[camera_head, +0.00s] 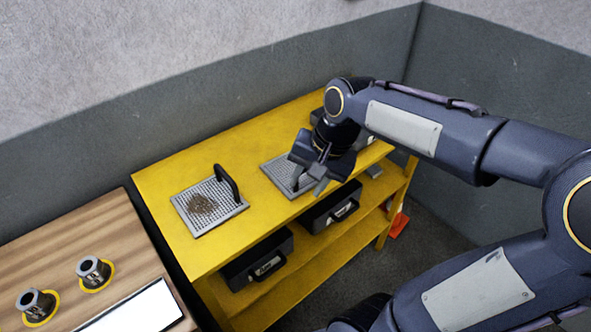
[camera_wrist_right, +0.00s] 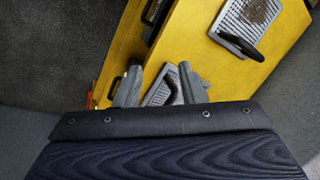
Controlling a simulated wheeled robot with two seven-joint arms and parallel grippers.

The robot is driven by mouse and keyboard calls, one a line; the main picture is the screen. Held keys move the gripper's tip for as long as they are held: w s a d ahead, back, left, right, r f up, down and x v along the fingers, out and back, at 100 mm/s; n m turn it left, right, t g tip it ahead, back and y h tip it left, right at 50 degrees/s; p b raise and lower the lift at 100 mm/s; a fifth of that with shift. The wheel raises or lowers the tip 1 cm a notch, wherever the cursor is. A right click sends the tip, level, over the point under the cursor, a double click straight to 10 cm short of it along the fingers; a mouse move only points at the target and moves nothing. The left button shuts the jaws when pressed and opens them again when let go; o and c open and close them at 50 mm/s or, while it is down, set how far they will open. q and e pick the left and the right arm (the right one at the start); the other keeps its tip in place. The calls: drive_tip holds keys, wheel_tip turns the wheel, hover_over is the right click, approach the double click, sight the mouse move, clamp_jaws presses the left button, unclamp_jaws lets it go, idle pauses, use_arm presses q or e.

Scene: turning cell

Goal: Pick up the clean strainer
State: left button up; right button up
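The clean strainer (camera_head: 277,171), a grey perforated plate, lies on the yellow bench top, partly hidden under my right gripper. My right gripper (camera_head: 316,178) is over its right side, with its fingers apart. In the right wrist view the open fingers (camera_wrist_right: 158,85) show on either side of part of the clean strainer (camera_wrist_right: 156,94). Whether they touch its handle cannot be told. A second strainer (camera_head: 190,221), with a brown heap of debris and a dark upright handle, lies to the left; it also shows in the right wrist view (camera_wrist_right: 228,20). My left gripper is out of view.
The yellow bench (camera_head: 240,235) has black cases (camera_head: 258,266) on the shelf below. A wooden table (camera_head: 85,232) at the left carries two metal cups in yellow rings and a white panel. A wall stands close behind the bench. Bench top between the strainers is clear.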

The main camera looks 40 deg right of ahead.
drive_tip(key=w+d+m+g, duration=0.1)
drive_tip(key=w+d+m, duration=0.1)
drive_tip(key=w, duration=0.1)
drive_tip(key=w+d+m+h+p, duration=0.1)
drive_tip(key=w+d+m, duration=0.1)
drive_tip(key=w, duration=0.1)
drive_tip(key=w+d+m+g+h, duration=0.1)
drive_tip(key=w+d+m, duration=0.1)
drive_tip(key=w+m, duration=0.1)
drive_tip(key=shift+w+d+f+g+p, duration=0.3)
drive_tip(key=shift+f+p, duration=0.1)
drive_tip(key=shift+w+d+f, duration=0.15)
drive_tip(key=shift+d+f, duration=0.05)
drive_tip(key=f, duration=0.5)
drive_tip(key=d+f+p, duration=0.1)
drive_tip(key=f, duration=0.1)
drive_tip(key=shift+f, duration=0.3)
drive_tip(key=shift+c, duration=0.5)
clamp_jaws()
drive_tip(key=shift+r, duration=0.1)
